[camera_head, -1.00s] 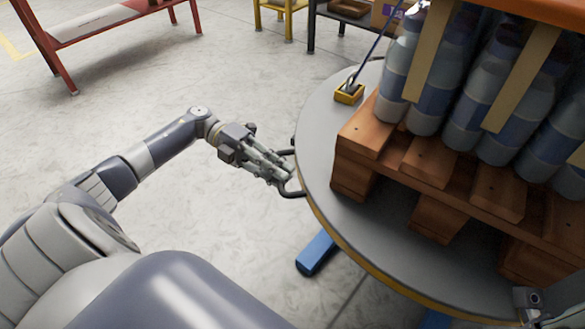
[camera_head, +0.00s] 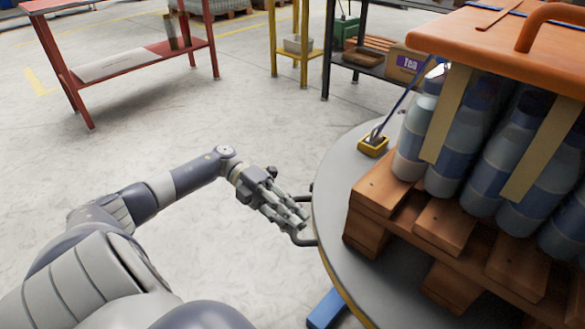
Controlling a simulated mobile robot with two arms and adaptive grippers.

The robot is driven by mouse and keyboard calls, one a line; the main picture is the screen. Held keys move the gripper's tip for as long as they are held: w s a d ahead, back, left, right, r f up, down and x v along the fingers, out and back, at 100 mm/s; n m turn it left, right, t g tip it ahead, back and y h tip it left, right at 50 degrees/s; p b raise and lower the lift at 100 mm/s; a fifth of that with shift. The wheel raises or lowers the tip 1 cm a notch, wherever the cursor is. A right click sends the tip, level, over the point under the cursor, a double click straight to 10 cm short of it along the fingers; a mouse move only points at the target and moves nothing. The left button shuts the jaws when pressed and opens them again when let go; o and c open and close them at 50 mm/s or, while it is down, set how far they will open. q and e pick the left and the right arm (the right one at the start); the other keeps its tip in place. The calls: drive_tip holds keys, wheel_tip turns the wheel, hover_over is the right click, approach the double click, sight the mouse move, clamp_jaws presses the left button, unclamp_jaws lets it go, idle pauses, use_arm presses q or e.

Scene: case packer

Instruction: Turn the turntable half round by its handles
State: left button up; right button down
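The turntable (camera_head: 335,228) is a round grey disc with a yellow edge, and its left part shows. A dark bar handle (camera_head: 301,241) sticks out from its left rim. My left gripper (camera_head: 300,218) is at this handle, with its fingers over the handle's middle part. The fingers hide that part, so I cannot tell whether they are closed on the bar. A wooden pallet (camera_head: 380,190) loaded with bottles (camera_head: 452,150) stands on the turntable. My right gripper is not in view.
An orange cover (camera_head: 480,38) tops the bottle load. A small yellow block (camera_head: 373,146) with a strap sits on the disc. A blue leg (camera_head: 326,309) shows below it. A red bench (camera_head: 130,62) and shelves stand behind. The floor at left is clear.

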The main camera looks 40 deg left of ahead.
use_arm(q)
drive_tip(key=shift+a, duration=0.1)
drive_tip(key=a+r, duration=0.1)
drive_tip(key=a, duration=1)
drive_tip(key=shift+a+r, duration=0.35)
idle(0.6)
